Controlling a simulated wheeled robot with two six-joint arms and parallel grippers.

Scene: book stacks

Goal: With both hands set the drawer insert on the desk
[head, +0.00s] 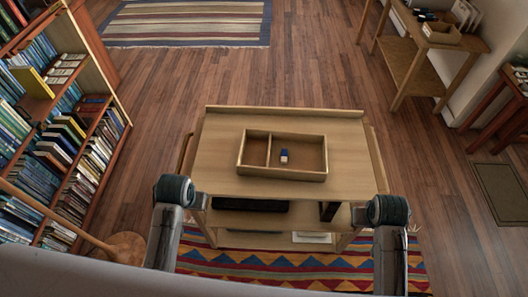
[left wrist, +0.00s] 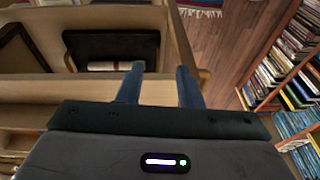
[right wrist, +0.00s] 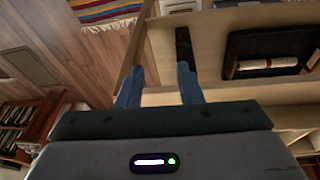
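The drawer insert (head: 248,158) is a shallow, open wooden tray with one divider, lying flat on top of a wooden cart (head: 216,142) in the head view. A small blue and white block (head: 284,156) lies in its larger, right compartment. A long wooden table (head: 405,20), perhaps the desk, stands at the far right. My left gripper (left wrist: 160,70) and my right gripper (right wrist: 160,68) each show two separated fingers with nothing between them, at the cart's near side. In the head view my forearms flank the cart; the fingers cannot be made out. I cannot pick out the insert in the wrist views.
The cart's lower shelf holds a dark tray (head: 250,205). A full bookcase (head: 105,75) stands at left, with a round wooden stool (head: 128,245) near it. The far table carries a small wooden box (head: 440,33). Wooden floor (head: 330,60) is clear beyond the cart. A patterned rug (head: 250,265) lies below.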

